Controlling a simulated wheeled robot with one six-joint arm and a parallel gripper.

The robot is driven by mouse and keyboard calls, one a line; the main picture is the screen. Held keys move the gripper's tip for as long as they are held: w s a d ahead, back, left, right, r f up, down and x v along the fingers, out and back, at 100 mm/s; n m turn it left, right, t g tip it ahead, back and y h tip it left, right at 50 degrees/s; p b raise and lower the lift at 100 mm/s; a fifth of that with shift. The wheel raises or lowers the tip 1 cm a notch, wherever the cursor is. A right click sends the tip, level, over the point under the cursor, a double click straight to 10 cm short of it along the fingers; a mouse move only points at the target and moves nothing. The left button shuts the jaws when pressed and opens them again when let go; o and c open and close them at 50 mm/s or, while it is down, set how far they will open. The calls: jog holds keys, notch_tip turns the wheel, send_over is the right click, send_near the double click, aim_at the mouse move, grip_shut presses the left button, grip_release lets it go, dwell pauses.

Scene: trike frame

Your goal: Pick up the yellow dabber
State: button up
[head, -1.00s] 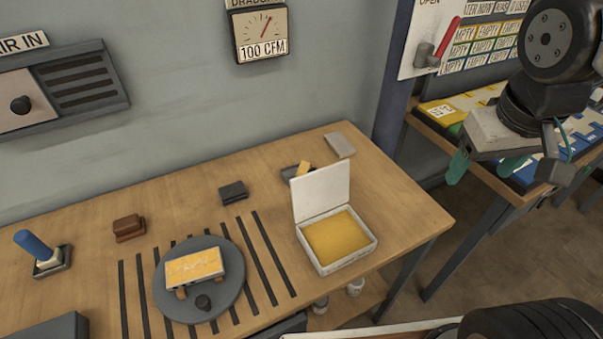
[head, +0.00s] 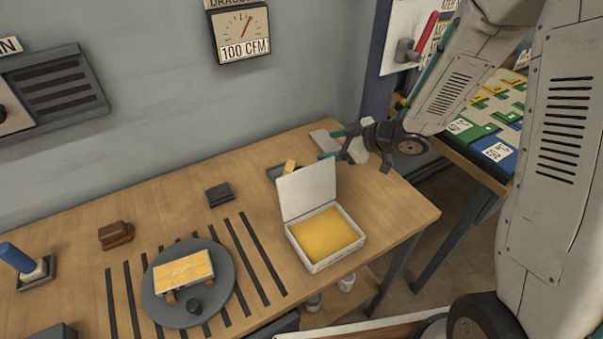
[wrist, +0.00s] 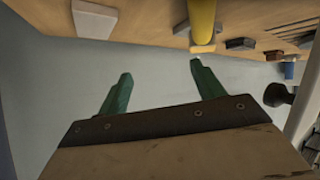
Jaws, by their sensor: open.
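The yellow dabber (head: 290,166) stands in a dark holder (head: 275,173) at the back of the wooden bench, partly hidden by the raised lid of a white box. In the wrist view the dabber (wrist: 202,20) is a yellow shaft at the top, beyond the right-hand finger and apart from it. My gripper (head: 332,144) is open and empty, its green fingers pointing left over the bench, to the right of the dabber. In the wrist view the gripper's two fingers (wrist: 160,72) are spread with nothing between them.
An open white box (head: 357,245) with a yellow pad stands in front of the dabber. A pale grey block (head: 321,138) lies close to my gripper. A dark block (head: 218,195) and a round turntable (head: 160,308) are further left. The wall (head: 150,140) is behind the bench.

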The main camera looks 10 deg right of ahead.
aim_at(291, 165)
jog(key=s+a+f+g+y, duration=0.1)
jog(key=a, duration=0.1)
jog(key=s+a+f+n+g+y, duration=0.1)
jog(key=s+f+y, duration=0.1)
jog(key=shift+s+a+g+y, duration=0.3)
jog(key=shift+a, duration=0.1)
jog(key=shift+a+f, duration=0.1)
jog(key=shift+a, duration=0.25)
jog(key=x, duration=0.7)
jog(key=shift+w+r, duration=0.25)
jog(key=shift+w, duration=0.05)
jog(key=c, duration=1.2)
jog(key=shift+o, duration=0.2)
jog(key=shift+r, duration=0.1)
